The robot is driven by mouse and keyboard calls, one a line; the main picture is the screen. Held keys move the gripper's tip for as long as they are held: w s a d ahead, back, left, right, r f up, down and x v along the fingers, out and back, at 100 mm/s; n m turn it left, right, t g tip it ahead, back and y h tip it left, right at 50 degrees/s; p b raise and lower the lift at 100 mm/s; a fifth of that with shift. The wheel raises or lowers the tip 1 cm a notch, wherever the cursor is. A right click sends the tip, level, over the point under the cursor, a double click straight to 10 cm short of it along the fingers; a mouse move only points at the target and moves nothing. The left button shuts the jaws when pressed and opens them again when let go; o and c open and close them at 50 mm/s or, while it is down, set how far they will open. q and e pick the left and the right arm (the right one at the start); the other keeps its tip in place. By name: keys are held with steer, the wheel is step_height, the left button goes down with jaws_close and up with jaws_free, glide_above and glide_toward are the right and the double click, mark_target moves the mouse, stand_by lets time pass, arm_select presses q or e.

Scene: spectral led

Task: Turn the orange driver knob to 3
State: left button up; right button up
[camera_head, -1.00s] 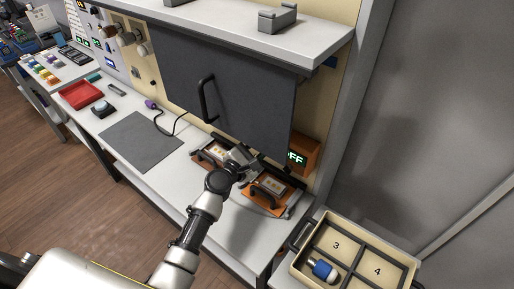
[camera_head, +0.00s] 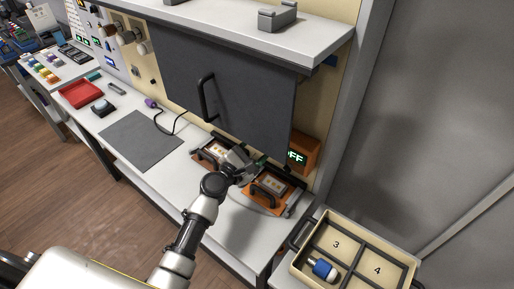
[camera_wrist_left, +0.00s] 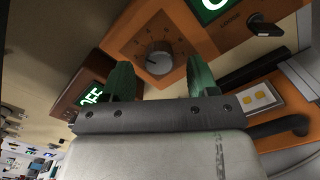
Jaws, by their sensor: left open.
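The orange driver (camera_wrist_left: 188,40) fills the upper middle of the left wrist view. Its round grey knob (camera_wrist_left: 157,60) has a light pointer line and a marked dial around it. The knob's exact setting is too small to read. My left gripper (camera_wrist_left: 160,72) is open, its two green fingers on either side of the knob in the picture; I cannot tell whether they touch it. In the head view my left gripper (camera_head: 256,163) is among the orange fixtures below the dark panel, and the knob is not discernible. My right gripper is not in view.
An orange box with an OFF display (camera_head: 299,157) sits beside the dark hanging panel (camera_head: 225,85). Orange fixtures with black handles (camera_head: 270,192) flank my wrist. A compartment tray (camera_head: 350,252) stands at lower right. A grey mat (camera_head: 140,140) lies on the bench.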

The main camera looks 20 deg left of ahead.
arm_select(q)
steer(key=b+v, duration=0.1)
steer(key=v, duration=0.8)
steer(key=shift+s, duration=0.15)
